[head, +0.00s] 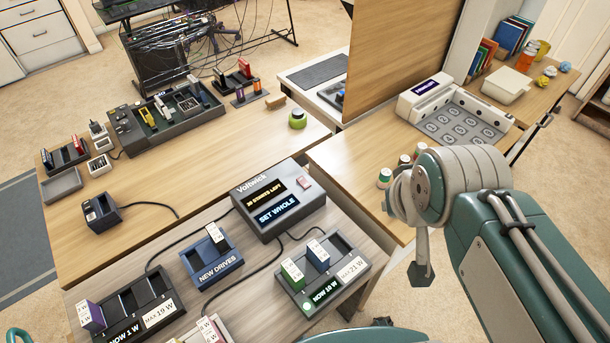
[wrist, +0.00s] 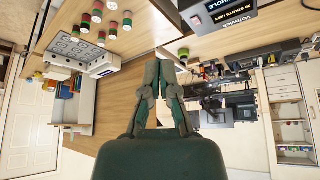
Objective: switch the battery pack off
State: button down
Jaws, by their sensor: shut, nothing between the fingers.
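The dark grey Voltwick box (head: 277,203), likely the battery pack, sits on the near table. Its two displays read about "STARTS LEFT" and "SET WHOLE". A small red and white switch (head: 304,183) is on its top right; I cannot tell its position. The box also shows upside down at the top of the wrist view (wrist: 222,14). In the wrist view my gripper's fingers (wrist: 167,66) are together and empty.
A green-grey dock (head: 352,272) with upright blocks stands before the box, with a "NEW DRIVES" dock (head: 214,262) to its left. Cables run between them. White-topped jars (head: 385,178) and a white keypad unit (head: 455,110) are on the right table. Bare tabletop lies behind the box.

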jog(key=w+d+f+n+t+h, duration=0.1)
jog(key=w+f+t, duration=0.15)
jog(key=w, duration=0.55)
jog(key=w+d+f+n+t, duration=0.1)
jog(key=w+f, duration=0.2)
jog(key=w, duration=0.6)
jog(key=w+a+f+n+y, duration=0.4)
jog(key=a+f+y, duration=0.3)
jog(key=f, duration=0.4)
jog(key=shift+w+a+f+n+g, duration=0.25)
jog(key=shift+a+f+n+g, duration=0.15)
jog(key=shift+a, duration=0.4)
send_over(305, 182)
notch_tip(305, 182, down, 6)
jog(key=shift+s+f, duration=0.1)
jog(key=shift+f, duration=0.15)
notch_tip(305, 182, down, 2)
jog(key=shift+f, duration=0.15)
jog(key=shift+a+f, duration=0.1)
jog(key=shift+f, duration=0.5)
